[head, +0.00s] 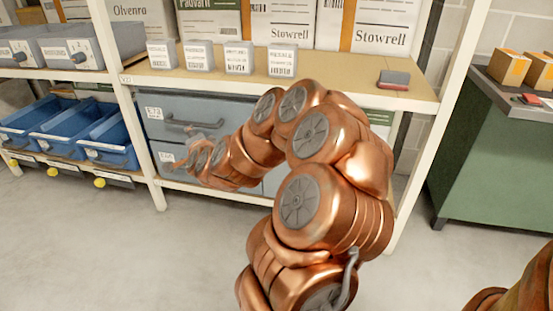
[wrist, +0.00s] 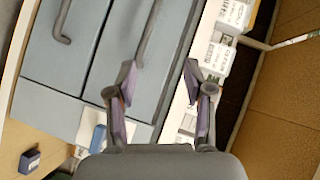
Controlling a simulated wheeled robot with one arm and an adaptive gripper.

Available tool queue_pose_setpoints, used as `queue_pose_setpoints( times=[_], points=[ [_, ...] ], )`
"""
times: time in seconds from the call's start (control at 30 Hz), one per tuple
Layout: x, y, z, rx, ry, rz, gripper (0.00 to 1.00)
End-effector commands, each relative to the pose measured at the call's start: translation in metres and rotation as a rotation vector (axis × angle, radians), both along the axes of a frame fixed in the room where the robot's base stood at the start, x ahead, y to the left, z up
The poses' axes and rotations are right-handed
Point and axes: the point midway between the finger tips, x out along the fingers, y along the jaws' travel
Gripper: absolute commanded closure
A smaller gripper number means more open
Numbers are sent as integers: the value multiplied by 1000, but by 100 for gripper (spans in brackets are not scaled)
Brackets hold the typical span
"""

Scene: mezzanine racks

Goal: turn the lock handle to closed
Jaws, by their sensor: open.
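My gripper (wrist: 160,100) is open and empty in the wrist view. Its fingers are in front of a grey-blue drawer unit (wrist: 60,60), and a long bar handle (wrist: 149,35) runs down to the left finger; I cannot tell whether they touch. In the head view my copper arm reaches left to the grey-blue drawers (head: 235,105) and hides part of them. Their upper bar handle (head: 192,124) shows. Round white dials with small dark levers sit on the grey bins, one a lever (head: 79,57) at the upper left. I cannot tell which is the lock handle.
Small labelled white boxes (head: 238,57) and a red-grey block (head: 394,79) stand on the shelf above the drawers. Blue bins (head: 110,140) sit low at left. A rack post (head: 140,150) stands beside the drawers. A green cabinet (head: 490,150) is at right. The floor in front is clear.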

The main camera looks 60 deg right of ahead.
Motion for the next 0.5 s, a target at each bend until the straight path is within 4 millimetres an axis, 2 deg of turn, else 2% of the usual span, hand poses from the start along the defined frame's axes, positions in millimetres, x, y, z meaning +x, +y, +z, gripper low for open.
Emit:
queue_pose_setpoints(
  times=[0.03,0.2,0.33,0.5],
  points=[
    [-10,-27,-30,15,-42,-83,48],
    [-54,-107,-70,26,-192,-354,48],
    [-92,-151,-94,19,-284,-522,48],
    [-127,-181,-112,5,-349,-655,48]
  ],
)
